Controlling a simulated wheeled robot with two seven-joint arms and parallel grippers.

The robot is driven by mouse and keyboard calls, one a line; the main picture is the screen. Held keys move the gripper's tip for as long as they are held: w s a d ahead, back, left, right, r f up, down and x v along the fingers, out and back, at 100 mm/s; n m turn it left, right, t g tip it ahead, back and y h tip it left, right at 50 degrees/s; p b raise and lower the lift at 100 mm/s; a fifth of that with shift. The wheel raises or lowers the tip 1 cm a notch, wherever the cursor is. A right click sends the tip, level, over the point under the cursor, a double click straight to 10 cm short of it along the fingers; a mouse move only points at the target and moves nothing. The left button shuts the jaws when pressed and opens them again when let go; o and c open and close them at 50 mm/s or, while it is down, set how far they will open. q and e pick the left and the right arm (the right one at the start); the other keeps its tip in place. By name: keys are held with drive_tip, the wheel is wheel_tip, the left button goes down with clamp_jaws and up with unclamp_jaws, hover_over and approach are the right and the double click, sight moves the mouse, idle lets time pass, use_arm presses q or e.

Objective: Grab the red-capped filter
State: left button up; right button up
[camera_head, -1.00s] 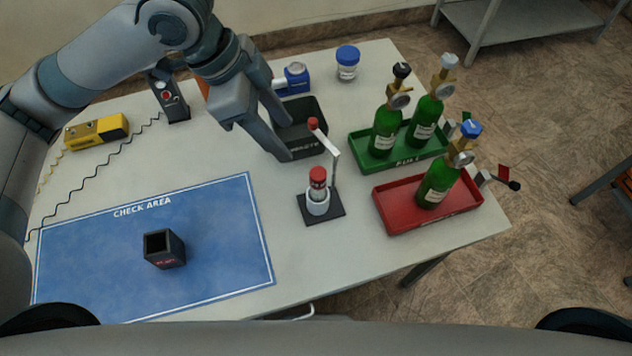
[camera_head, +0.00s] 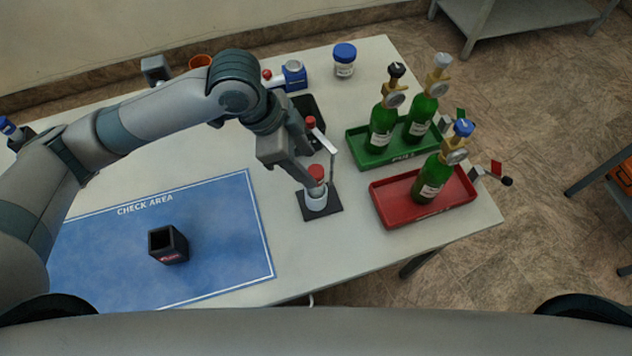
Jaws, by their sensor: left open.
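The red-capped filter (camera_head: 316,174) stands upright in a white cup on a small black-based stand (camera_head: 330,209) near the table's middle. Only its red top and part of its body show above the cup. One finger partly overlaps the filter's left side. I cannot tell whether it touches. My right gripper is not in view.
A green tray (camera_head: 357,151) and a red tray (camera_head: 384,209) with green bottles stand to the right. A black waste bin (camera_head: 317,104) is behind the gripper. The blue check area mat (camera_head: 215,240) holds a small black box (camera_head: 168,245). A blue-lidded jar (camera_head: 344,60) stands at the back.

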sight(313, 171)
use_arm(q)
drive_tip(key=shift+d+f, duration=0.2)
drive_tip(key=shift+f, duration=0.3)
drive_tip(key=shift+d+f+p, duration=0.2)
drive_tip(key=shift+f+p, duration=0.2)
drive_tip(key=shift+p, duration=0.05)
drive_tip(key=p+x, duration=0.1)
drive_tip(key=x, duration=0.2)
drive_tip(key=shift+w, duration=0.1)
drive_tip(key=shift+d+f, duration=0.15)
drive_tip(key=shift+f, duration=0.5)
clamp_jaws()
